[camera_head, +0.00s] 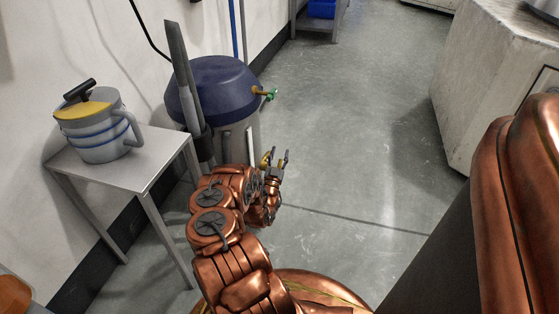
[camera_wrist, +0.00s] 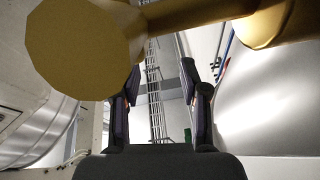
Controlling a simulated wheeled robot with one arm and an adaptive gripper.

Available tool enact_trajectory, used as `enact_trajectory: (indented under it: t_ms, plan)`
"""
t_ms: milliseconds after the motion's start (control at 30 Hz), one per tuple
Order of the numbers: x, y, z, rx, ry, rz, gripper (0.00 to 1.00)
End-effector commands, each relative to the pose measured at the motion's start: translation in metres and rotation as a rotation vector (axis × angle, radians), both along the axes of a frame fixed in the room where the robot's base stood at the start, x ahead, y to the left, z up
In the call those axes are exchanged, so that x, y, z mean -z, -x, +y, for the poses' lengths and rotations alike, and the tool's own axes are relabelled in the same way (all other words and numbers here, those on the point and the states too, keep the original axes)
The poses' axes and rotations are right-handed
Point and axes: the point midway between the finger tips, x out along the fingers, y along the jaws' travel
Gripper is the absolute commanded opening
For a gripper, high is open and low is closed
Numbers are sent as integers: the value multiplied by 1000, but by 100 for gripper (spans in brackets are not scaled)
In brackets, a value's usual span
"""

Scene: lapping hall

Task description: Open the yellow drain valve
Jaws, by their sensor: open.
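The yellow drain valve (camera_head: 264,160) shows in the head view as a small yellow part low on the side of the blue-topped tank, partly hidden by my gripper. In the wrist view the yellow valve (camera_wrist: 85,45) is large and close, a faceted round end at upper left with a bar running right to a second yellow part. My gripper (camera_head: 279,155) is beside the valve. In the wrist view my gripper (camera_wrist: 160,82) is open, its two fingers apart below the yellow bar, with nothing seen between them. I cannot tell whether a finger touches the valve.
The tank (camera_head: 215,85) has a higher brass tap with a green handle (camera_head: 271,94). A metal side table (camera_head: 150,165) with a grey jug (camera_head: 100,130) stands left. A large pale block (camera_head: 490,80) stands right. The floor between is clear.

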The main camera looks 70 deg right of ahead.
Motion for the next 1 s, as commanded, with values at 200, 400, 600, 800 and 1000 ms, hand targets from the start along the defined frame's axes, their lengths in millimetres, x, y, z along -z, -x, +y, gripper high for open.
enact_trajectory:
  t_ms: [200,400,600,800,1000]
  plan:
    - [-19,1,0,1,-2,-1,44]
    - [-29,1,0,2,0,-1,44]
    - [-31,1,0,1,0,0,44]
    - [-31,1,1,1,-1,0,44]
    - [-30,1,5,1,-2,0,44]
